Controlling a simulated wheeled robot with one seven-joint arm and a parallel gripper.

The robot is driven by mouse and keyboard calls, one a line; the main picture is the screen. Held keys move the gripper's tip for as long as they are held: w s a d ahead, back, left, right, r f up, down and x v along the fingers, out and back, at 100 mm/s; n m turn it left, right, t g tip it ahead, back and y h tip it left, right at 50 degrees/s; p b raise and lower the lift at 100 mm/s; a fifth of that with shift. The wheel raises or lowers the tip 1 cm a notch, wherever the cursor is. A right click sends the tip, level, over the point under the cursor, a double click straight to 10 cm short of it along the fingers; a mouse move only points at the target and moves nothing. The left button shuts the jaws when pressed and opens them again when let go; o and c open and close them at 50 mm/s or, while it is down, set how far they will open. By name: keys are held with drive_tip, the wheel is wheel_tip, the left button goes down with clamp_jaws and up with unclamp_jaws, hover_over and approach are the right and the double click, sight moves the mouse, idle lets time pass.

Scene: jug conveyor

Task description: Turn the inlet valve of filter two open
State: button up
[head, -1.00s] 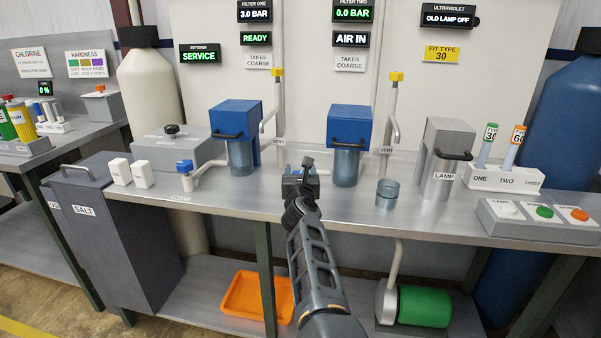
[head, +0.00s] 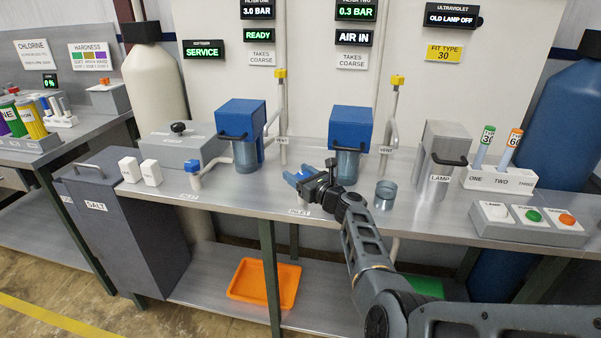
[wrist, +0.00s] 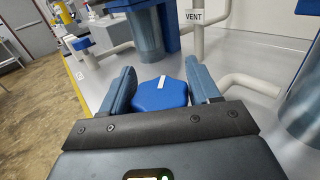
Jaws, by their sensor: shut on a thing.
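The inlet valve of filter two is a blue knob (wrist: 162,94) with a white mark on top, between my gripper's two fingers in the wrist view. My gripper (head: 299,178) is shut on it, one finger on each side; it also shows in the wrist view (wrist: 163,84). In the head view the gripper largely hides the knob, above the bench's inlet label (head: 299,212). Filter two (head: 351,128) has a blue head and a clear bowl behind the gripper. Its display (head: 355,12) reads 0.3 BAR, and the one below (head: 352,38) reads AIR IN.
Filter one (head: 241,120) and its blue inlet knob (head: 192,166) are to the left. A clear cup (head: 386,193) stands right of my gripper. The lamp housing (head: 446,150) and button box (head: 530,220) are farther right. Vent pipes rise behind the bench (head: 240,203).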

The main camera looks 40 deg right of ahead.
drive_tip(key=n+y+b, duration=0.2)
drive_tip(key=y, duration=0.1)
drive_tip(key=n+g+y+b, duration=0.1)
drive_tip(key=n+y+b, duration=0.1)
drive_tip(key=y, duration=0.1)
drive_tip(key=shift+a+f+y, duration=0.15)
drive_tip(key=shift+a+y, duration=0.05)
drive_tip(key=shift+y, duration=0.2)
drive_tip(key=n+y+b, duration=0.1)
drive_tip(key=n+g+y+b, duration=0.1)
drive_tip(key=b, duration=0.1)
drive_tip(key=shift+a+y, duration=0.2)
drive_tip(key=shift+y, duration=0.1)
drive_tip(key=shift+s+a+r+n+g+y+b, duration=0.1)
drive_tip(key=shift+r+n+g+y+b, duration=0.1)
drive_tip(key=shift+n+g+y+b, duration=0.4)
drive_tip(key=o, duration=1)
drive_tip(key=shift+c, duration=0.2)
